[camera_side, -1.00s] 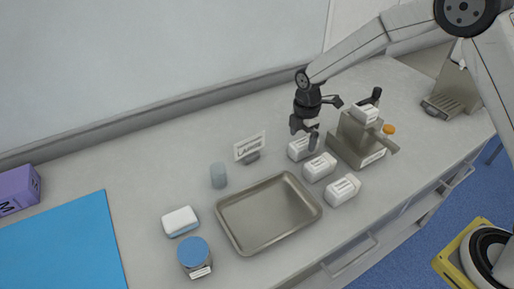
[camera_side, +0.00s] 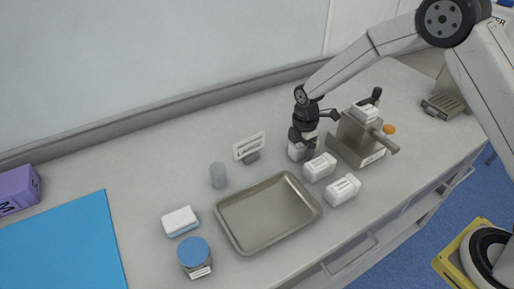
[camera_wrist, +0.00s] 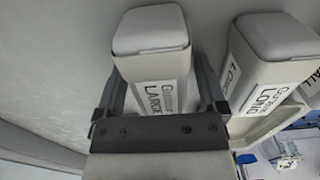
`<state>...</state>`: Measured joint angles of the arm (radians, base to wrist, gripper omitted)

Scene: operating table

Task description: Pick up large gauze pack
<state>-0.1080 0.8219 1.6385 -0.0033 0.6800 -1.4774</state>
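The large gauze pack (camera_wrist: 158,75) is a white block with a label reading "Gauze LARGE" in the wrist view. In the side view the pack (camera_side: 294,152) stands at the back end of a row of white packs, partly hidden by my gripper. My gripper (camera_side: 303,150) is low over it, pointing down. In the wrist view the fingers of my gripper (camera_wrist: 163,85) stand open on either side of the pack. Whether either finger touches it is unclear.
A pack labelled "LONG" (camera_wrist: 265,60) stands close to the right finger. Two more white packs (camera_side: 320,167) (camera_side: 342,190) show in the side view, beside a metal tray (camera_side: 224,222). A grey-brown stand (camera_side: 350,140) and a "LARGE" sign (camera_side: 249,146) are near my gripper.

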